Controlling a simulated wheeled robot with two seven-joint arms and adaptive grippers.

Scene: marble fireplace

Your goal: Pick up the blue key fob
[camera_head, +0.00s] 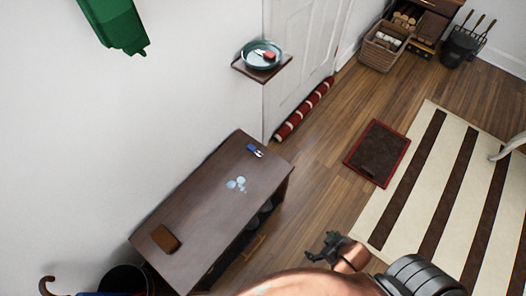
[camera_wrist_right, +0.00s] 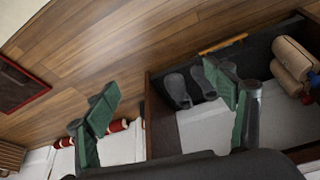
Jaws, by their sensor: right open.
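The blue key fob (camera_head: 251,148) lies on the dark wooden bench (camera_head: 205,205), near its far end, with a small metallic part beside the blue. It is not visible in the right wrist view. My right gripper (camera_head: 320,248) is in front of the bench, to its right in the head view, and apart from the fob. In the right wrist view the right gripper (camera_wrist_right: 165,85) has its green-padded fingers wide apart with nothing between them. My left gripper is not in view.
A wall shelf (camera_head: 241,69) holds a teal dish (camera_head: 249,57). Shoes (camera_wrist_right: 178,90) sit in the bench's lower space. Floor between bench and doormat (camera_head: 377,153) is clear.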

